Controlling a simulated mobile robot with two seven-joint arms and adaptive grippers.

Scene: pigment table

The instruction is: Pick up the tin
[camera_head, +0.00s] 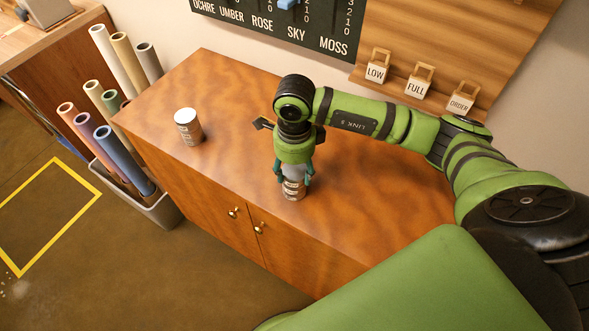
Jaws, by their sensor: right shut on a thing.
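A small tin (293,189) with a pale label stands on the wooden cabinet top, near its front edge. My right gripper (293,178) points down over it, with its fingers on either side and shut on it. The upper part of this tin is hidden by the gripper. A second tin (188,127), grey with a white lid, stands upright on the cabinet top to the left, apart from the gripper. My left gripper is not in view.
The wooden cabinet top (215,85) is otherwise mostly clear. A bin (150,210) of coloured paper rolls stands at its left end. Tags marked LOW (376,72), FULL (417,86) and ORDER (460,104) hang on the back board. A yellow square (60,222) marks the floor.

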